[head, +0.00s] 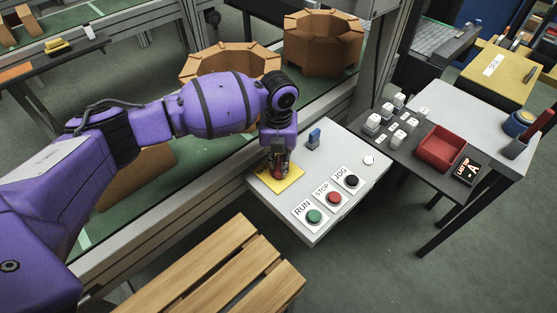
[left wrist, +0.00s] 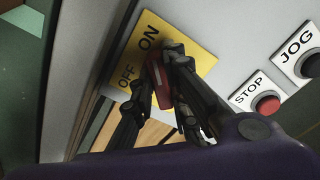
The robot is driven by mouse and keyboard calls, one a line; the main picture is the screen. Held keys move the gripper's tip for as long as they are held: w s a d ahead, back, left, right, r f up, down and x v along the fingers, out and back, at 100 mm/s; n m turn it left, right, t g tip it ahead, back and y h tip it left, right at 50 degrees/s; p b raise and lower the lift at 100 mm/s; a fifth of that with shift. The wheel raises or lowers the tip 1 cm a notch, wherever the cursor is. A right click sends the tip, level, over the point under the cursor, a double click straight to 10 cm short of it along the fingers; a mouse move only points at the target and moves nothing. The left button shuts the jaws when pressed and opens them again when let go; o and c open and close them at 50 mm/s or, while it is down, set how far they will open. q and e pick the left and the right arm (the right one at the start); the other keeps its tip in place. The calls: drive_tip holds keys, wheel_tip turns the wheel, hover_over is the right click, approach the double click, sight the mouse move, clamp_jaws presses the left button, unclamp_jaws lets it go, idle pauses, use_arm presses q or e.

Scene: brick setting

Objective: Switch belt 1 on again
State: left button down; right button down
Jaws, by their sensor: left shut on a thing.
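My left gripper (head: 278,163) is at the yellow ON/OFF plate (head: 289,184) on the near left corner of the grey control panel (head: 290,214). In the left wrist view the gripper (left wrist: 158,75) has its two dark fingers on either side of a red switch handle (left wrist: 160,86), shut on it. My right gripper is not in view.
Beside the plate are a green RUN button (head: 314,216), a red STOP button (head: 334,198) and a black JOG button (head: 351,181). A wooden bench (head: 215,270) is in front. A red tray (head: 438,150) lies right.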

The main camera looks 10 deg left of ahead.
sight(278, 162)
use_arm(q)
drive_tip(key=c, duration=1.7)
unclamp_jaws()
drive_tip(key=shift+r, duration=0.1)
wheel_tip(278, 162, up, 12)
drive_tip(key=shift+f, duration=0.1)
